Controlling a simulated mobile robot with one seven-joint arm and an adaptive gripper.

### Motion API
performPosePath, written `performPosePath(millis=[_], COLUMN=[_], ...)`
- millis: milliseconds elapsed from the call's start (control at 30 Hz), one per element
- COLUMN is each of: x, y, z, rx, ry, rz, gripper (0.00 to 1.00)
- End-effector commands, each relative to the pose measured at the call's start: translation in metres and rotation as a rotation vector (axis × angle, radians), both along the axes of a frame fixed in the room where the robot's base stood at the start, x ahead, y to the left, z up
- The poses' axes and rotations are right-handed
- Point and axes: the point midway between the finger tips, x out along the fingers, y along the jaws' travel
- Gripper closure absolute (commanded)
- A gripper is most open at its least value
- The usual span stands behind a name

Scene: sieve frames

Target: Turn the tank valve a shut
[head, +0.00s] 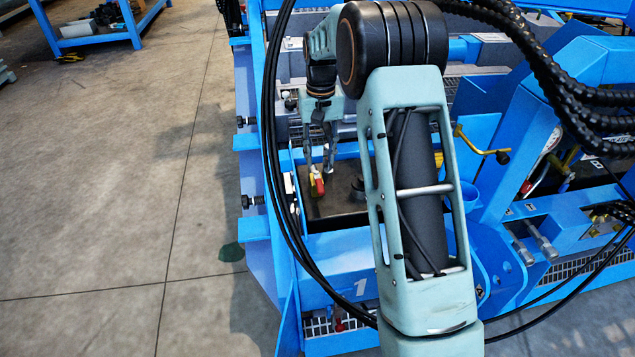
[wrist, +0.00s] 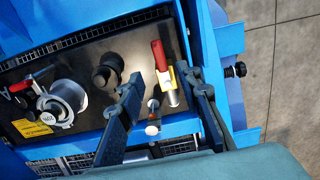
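A valve with a red lever handle (wrist: 160,55) and a yellow part at its base stands on the dark tank top (wrist: 105,55), near its right edge in the wrist view. It shows as a small red and yellow piece (head: 318,185) in the head view. My gripper (wrist: 163,84) is open, its two fingers apart on either side of the valve's lower part, with nothing visibly held. In the head view my gripper (head: 321,170) hangs just above the valve. I cannot tell whether the fingers touch it. The valve's letter is not readable.
A metal fitting (wrist: 65,97) with its own red lever and a black cap (wrist: 108,70) stand on the tank top. Blue frame walls (wrist: 205,50) border it closely. Hoses and a yellow handle (head: 480,145) are to the right. Open floor (head: 100,180) lies left.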

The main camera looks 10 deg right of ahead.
Motion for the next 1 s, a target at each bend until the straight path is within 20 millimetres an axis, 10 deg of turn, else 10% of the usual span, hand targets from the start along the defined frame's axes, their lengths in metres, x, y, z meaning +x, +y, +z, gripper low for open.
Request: performPosePath(millis=[500, 1000], x=[0.000, 0.000], y=[0.000, 0.000], z=[-0.088, -0.096], rx=[-0.002, -0.003], ry=[-0.001, -0.003], rz=[0.000, 0.000], gripper=[0.68, 0.77])
